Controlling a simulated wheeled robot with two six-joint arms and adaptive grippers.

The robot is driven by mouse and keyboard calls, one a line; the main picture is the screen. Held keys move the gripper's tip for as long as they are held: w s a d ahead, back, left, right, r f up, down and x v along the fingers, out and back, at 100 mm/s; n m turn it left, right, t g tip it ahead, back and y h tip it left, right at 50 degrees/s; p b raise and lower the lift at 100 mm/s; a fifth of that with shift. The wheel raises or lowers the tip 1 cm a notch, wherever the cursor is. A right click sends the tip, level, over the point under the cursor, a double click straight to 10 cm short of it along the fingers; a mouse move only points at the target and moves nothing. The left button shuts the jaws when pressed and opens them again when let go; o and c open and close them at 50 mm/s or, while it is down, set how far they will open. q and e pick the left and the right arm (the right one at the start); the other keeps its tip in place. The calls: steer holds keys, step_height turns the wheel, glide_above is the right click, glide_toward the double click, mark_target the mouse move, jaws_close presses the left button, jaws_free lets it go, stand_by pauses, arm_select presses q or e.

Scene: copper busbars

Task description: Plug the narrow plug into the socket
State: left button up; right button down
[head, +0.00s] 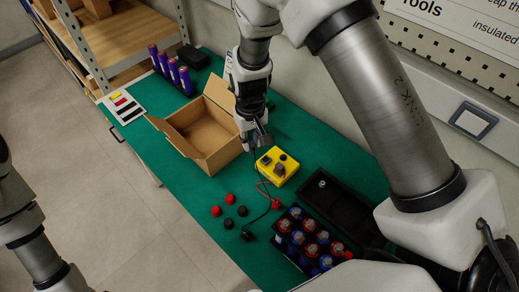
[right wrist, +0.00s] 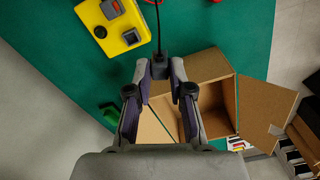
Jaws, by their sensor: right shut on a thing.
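My right gripper (head: 258,143) is above the mat between the open carton and the yellow box. The yellow box (head: 278,168) lies on the mat, just below and right of the gripper. The held piece is apart from the box. My left gripper is out of view.
An open carton (head: 211,132) stands left of the gripper. Red and black caps (head: 230,198) and a black plug-like end (head: 247,236) lie in front. A red clip (head: 276,203) and a black tray (head: 343,204) are to the right. Purple cylinders (head: 174,70) stand at the back.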

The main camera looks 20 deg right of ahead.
arm_select(q)
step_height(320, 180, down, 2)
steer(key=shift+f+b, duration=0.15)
steer(key=shift+b, duration=0.25)
arm_select(e)
step_height(320, 180, down, 2)
steer(key=shift+w+f, duration=0.15)
steer(key=shift+f, duration=0.1)
steer(key=shift+w+d+r+n, duration=0.1)
steer(key=shift+d+n, duration=0.15)
steer(key=shift+n, duration=0.15)
steer(key=d+f+n, duration=0.1)
steer(key=f, duration=0.1)
steer(key=d+f+n+b, duration=0.1)
steer(key=d+f, duration=0.1)
steer(key=d+f+n+b, duration=0.1)
steer(key=f, duration=0.1)
steer(key=shift+w+d, duration=0.3)
steer(key=shift+d, duration=0.05)
steer(key=shift+r, duration=0.15)
steer(key=shift+w, duration=0.1)
steer(key=shift+r+p, duration=0.1)
steer(key=shift+p, duration=0.2)
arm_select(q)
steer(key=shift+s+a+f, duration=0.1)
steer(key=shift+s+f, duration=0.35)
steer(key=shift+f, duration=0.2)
